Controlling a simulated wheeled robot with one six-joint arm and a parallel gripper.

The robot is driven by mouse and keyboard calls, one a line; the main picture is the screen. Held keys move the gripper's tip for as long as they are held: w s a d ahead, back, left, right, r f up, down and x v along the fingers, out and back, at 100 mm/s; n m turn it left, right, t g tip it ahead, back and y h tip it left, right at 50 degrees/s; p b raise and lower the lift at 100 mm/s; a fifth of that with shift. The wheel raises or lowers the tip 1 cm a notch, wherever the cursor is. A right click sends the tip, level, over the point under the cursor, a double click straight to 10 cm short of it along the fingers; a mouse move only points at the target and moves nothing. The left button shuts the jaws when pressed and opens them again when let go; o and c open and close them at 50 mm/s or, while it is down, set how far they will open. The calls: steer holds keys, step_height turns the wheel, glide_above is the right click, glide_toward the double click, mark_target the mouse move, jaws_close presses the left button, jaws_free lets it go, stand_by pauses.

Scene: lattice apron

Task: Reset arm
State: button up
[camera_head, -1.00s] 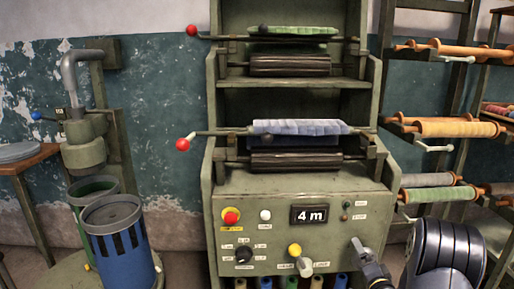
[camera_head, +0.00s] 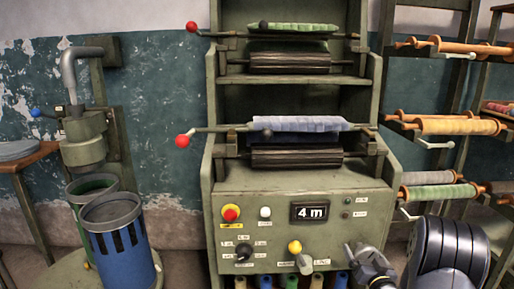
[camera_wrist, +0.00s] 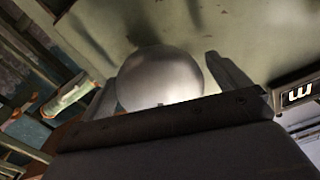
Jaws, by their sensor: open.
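My gripper (camera_head: 352,250) is at the lower right of the green machine's control panel in the head view. My dark arm link fills the lower right corner. In the wrist view the two fingers of my gripper (camera_wrist: 160,72) are spread apart. A smooth grey rounded shape (camera_wrist: 160,78) shows between them; I cannot tell what it is or whether the fingers touch it. I see nothing held.
Spool racks (camera_head: 458,126) stand at right. A blue bin (camera_head: 121,255) stands at left.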

steer(key=n, duration=0.4)
steer(key=shift+n+p, duration=0.3)
steer(key=shift+n, duration=1)
